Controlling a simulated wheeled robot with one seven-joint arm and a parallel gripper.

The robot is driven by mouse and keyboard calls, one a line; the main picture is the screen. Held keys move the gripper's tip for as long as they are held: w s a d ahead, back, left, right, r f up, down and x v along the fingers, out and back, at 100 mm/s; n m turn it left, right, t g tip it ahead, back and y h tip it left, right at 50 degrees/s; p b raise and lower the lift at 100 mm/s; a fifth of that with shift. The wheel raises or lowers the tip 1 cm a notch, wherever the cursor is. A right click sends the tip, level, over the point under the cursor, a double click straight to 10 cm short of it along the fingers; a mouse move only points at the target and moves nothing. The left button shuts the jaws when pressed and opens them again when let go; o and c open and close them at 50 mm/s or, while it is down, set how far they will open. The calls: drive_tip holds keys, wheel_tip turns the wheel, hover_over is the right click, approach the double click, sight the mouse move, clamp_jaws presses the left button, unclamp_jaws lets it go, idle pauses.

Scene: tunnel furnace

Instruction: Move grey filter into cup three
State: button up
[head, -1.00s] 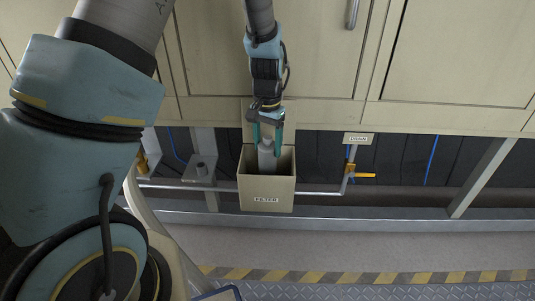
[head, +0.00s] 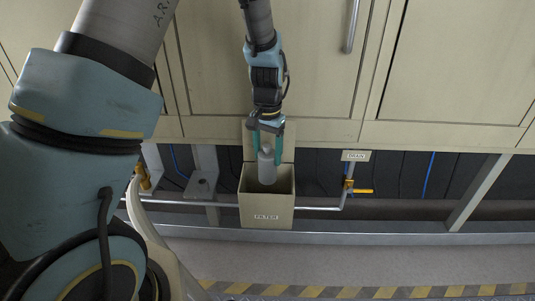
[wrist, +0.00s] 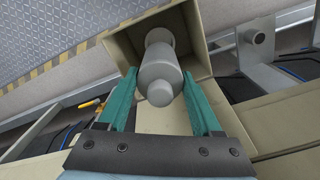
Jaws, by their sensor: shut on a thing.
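The grey filter (head: 267,168) is a smooth cylinder with a narrower knob on top. It hangs upright at the mouth of the beige box labelled FILTER (head: 266,217). My gripper (head: 267,155) reaches down from above, with its teal fingers shut on the upper part of the filter. In the wrist view, the filter (wrist: 160,72) sits between the two fingers, with the open box (wrist: 118,45) around and beyond its lower end. I cannot tell whether its lower end is still inside the box. No cup marked three can be made out.
Beige cabinet panels (head: 440,70) stand behind and above the box. A pipe with a yellow valve handle (head: 360,190) and a DRAIN label (head: 356,156) is at the right. A grey bracket with a short stub (head: 203,185) is at the left. Open floor (head: 400,263) lies in front.

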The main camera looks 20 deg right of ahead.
wheel_tip(320, 180, up, 13)
drive_tip(key=p, duration=1)
drive_tip(key=shift+r+p, duration=0.2)
drive_tip(key=shift+p, duration=0.2)
idle(0.4)
drive_tip(key=s+a, duration=0.4)
drive_tip(key=s, duration=0.5)
drive_tip(key=shift+p, duration=0.3)
drive_tip(key=shift+a, duration=0.15)
